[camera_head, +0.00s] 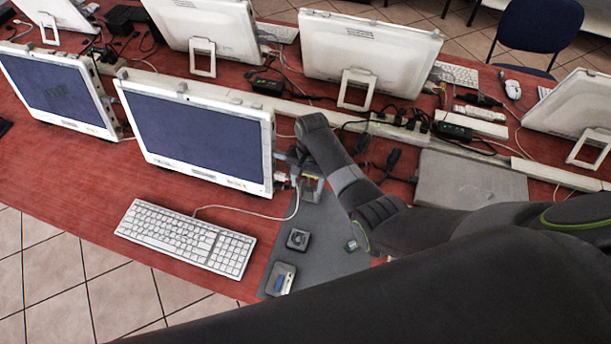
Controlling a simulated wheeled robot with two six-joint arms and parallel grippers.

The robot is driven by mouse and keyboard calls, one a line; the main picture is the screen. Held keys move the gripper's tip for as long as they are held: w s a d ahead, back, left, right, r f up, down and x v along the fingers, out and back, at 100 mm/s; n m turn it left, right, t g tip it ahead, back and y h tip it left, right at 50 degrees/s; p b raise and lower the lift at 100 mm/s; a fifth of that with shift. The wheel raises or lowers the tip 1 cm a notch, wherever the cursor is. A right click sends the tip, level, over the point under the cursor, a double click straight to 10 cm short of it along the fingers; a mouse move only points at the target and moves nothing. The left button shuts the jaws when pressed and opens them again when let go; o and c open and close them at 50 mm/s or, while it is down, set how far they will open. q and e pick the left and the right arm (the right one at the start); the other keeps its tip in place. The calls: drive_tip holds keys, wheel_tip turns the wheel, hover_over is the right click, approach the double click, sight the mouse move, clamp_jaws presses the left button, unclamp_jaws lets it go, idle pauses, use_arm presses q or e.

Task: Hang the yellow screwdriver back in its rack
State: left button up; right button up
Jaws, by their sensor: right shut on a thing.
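My right arm reaches in from the right, and its gripper (291,158) is beside the right edge of the front monitor. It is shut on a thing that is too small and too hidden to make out. Just below the gripper is a small grey stand-like object (311,187) with a dull yellowish patch, at the far end of the grey mat (322,232). I cannot tell whether this is the rack. No yellow screwdriver can be clearly picked out. My left gripper is not in view.
The front monitor (205,135) stands close left of the gripper, with a white cable (245,215) running to the keyboard (186,237). A dark square block (298,239) and a tray with a blue piece (280,280) sit on the mat. Black cables clutter the table behind.

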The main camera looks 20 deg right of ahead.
drive_tip(key=shift+s+f+b, duration=0.15)
drive_tip(key=shift+f+b, duration=0.3)
drive_tip(key=shift+b, duration=0.1)
drive_tip(key=b+x, duration=0.2)
drive_tip(key=shift+w+d+f+b, duration=0.1)
drive_tip(key=shift+w+f+b, duration=0.1)
drive_tip(key=shift+f+b, duration=0.2)
drive_tip(key=shift+f, duration=0.45)
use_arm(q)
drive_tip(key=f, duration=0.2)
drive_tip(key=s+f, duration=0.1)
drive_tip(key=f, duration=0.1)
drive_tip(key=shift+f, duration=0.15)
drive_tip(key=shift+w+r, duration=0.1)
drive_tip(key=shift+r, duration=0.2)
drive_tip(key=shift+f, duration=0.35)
use_arm(e)
drive_tip(key=shift+f, duration=0.65)
drive_tip(key=o, duration=1.6)
